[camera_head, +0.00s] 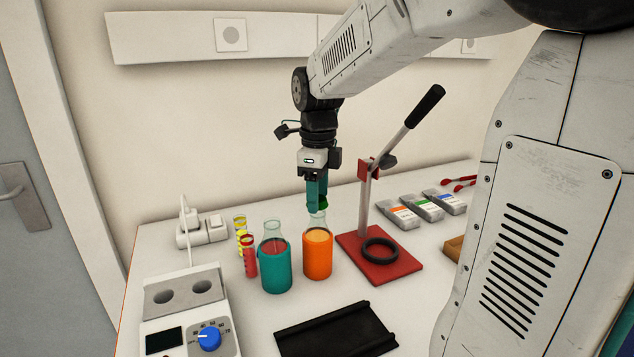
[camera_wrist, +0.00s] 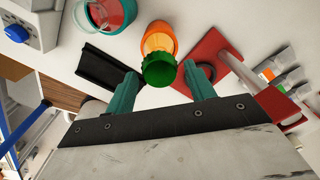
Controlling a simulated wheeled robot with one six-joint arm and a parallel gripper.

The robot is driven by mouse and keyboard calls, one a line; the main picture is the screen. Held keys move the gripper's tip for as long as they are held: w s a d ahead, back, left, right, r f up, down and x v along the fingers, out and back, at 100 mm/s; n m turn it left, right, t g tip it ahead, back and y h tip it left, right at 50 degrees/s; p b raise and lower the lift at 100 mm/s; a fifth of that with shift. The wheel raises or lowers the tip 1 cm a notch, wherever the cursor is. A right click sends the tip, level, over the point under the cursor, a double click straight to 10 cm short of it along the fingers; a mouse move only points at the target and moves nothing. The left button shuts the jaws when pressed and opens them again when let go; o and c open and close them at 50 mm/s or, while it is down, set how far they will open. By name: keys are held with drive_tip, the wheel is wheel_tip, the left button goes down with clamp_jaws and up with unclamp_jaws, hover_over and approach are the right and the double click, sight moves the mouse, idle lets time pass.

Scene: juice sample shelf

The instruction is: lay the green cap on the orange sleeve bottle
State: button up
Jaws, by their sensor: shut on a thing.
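The orange sleeve bottle (camera_head: 318,257) stands upright on the white table, with clear glass shoulders and neck above its orange sleeve. It also shows in the wrist view (camera_wrist: 158,38), just beyond the green cap. My gripper (camera_head: 317,201) points down over the bottle's neck, its teal fingers shut on the green cap (camera_wrist: 159,70). In the head view the fingers partly hide the cap (camera_head: 323,204), which is at or just above the bottle's mouth. I cannot tell whether cap and rim touch.
A teal sleeve bottle (camera_head: 275,264) stands close on the left, with red and yellow tubes (camera_head: 249,258) behind it. A red stand with a lever (camera_head: 378,262) is close on the right. A black tray (camera_head: 335,332) lies in front.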

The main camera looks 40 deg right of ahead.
drive_tip(key=shift+f, duration=0.25)
drive_tip(key=shift+f, duration=0.9)
idle(0.4)
drive_tip(key=o, duration=1)
drive_tip(key=shift+o, duration=0.2)
wheel_tip(320, 180, up, 8)
drive_tip(key=shift+f, duration=0.1)
drive_tip(key=shift+a, duration=0.1)
